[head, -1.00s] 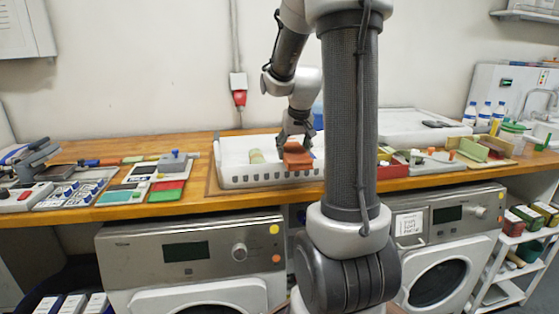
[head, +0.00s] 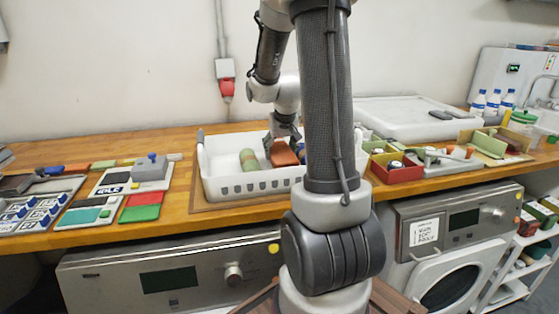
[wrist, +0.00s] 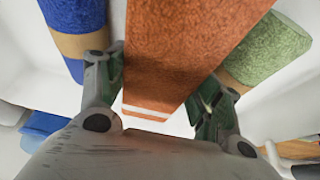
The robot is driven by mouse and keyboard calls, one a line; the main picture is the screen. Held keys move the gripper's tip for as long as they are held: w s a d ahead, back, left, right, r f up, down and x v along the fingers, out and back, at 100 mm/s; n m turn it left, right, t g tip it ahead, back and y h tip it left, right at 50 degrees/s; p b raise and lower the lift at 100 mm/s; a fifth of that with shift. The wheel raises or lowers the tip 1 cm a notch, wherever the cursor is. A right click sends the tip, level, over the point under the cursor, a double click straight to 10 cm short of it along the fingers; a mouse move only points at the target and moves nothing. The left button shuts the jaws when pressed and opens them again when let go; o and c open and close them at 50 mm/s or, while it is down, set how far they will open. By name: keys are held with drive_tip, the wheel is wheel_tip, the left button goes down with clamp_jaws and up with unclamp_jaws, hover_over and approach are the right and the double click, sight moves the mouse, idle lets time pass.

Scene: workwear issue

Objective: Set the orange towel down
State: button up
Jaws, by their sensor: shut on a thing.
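The orange towel (head: 284,153) is a folded block with a white stripe near one end. It is inside the white basket (head: 256,183) on the wooden counter, between a green roll (head: 249,159) and a blue roll (head: 300,152). My gripper (head: 286,138) is above the towel, shut on it. In the wrist view the fingers (wrist: 158,92) stand on either side of the orange towel (wrist: 180,50), with the blue roll (wrist: 77,32) at left and the green roll (wrist: 262,50) at right. Whether the towel touches the basket floor is hard to tell.
My arm hides part of the basket's right side. A red bin (head: 397,168) stands right of it, and a white lidded container (head: 410,122) is behind at right. Trays and a red-green mat (head: 141,206) lie left. Bare counter (head: 188,165) shows beside the basket.

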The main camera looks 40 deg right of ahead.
drive_tip(key=shift+f, duration=1.95)
drive_tip(key=o, duration=1)
drive_tip(key=shift+f, duration=0.1)
drive_tip(key=v, duration=1.2)
drive_tip(key=shift+a, duration=0.1)
drive_tip(key=s+a+r+n+y, duration=0.1)
drive_tip(key=s+a+r+n, duration=0.1)
drive_tip(key=s+a, duration=0.6)
drive_tip(key=s+a+r+n, duration=0.3)
drive_tip(key=s+a+r, duration=0.1)
drive_tip(key=s+a, duration=0.4)
drive_tip(key=shift+s+r+y, duration=0.3)
drive_tip(key=shift+s+y, duration=0.1)
drive_tip(key=shift+s, duration=0.6)
